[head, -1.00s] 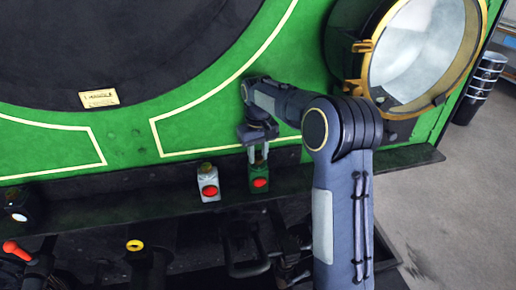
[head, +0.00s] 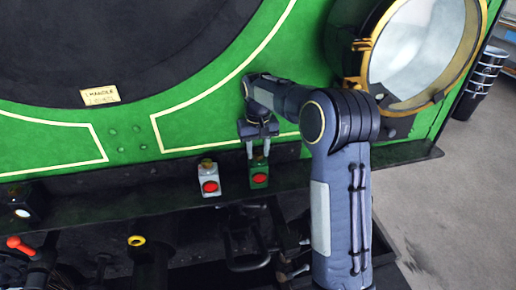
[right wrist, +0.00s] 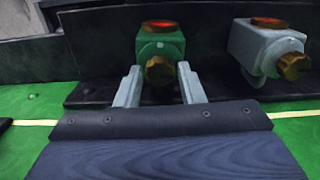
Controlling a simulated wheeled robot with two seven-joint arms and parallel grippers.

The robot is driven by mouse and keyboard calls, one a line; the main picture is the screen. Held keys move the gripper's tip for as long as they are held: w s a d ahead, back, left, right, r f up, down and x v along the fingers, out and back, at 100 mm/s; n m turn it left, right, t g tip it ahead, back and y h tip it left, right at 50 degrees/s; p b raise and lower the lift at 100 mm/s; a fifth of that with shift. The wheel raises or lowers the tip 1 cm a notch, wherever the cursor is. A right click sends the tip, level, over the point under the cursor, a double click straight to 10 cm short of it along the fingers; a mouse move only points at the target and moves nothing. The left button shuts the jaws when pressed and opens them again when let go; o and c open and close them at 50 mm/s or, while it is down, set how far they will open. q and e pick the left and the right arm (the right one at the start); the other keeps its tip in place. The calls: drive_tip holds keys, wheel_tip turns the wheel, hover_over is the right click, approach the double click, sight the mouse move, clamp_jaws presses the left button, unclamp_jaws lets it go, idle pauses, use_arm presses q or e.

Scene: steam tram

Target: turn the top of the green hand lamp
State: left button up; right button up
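The green hand lamp (head: 259,174) stands upright on the dark ledge, with a red lens on its front. Its brass knobbed top (right wrist: 159,71) faces my right wrist camera, and the green body (right wrist: 160,43) shows behind it. My right gripper (head: 258,152) is just above the lamp. In the right wrist view its two grey fingers (right wrist: 159,87) are spread, one on each side of the brass top, with gaps visible and nothing held. My left gripper is not in view.
A white hand lamp (head: 209,182) with a red lens stands close to the left of the green one. The green panel (head: 215,115) rises behind the ledge. A large brass-rimmed headlamp (head: 415,50) is at the upper right. Dark levers and fittings sit below the ledge.

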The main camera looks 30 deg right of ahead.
sight(258, 153)
drive_tip(key=shift+o, duration=1.3)
wheel_tip(258, 153, up, 8)
drive_tip(key=shift+f, duration=0.1)
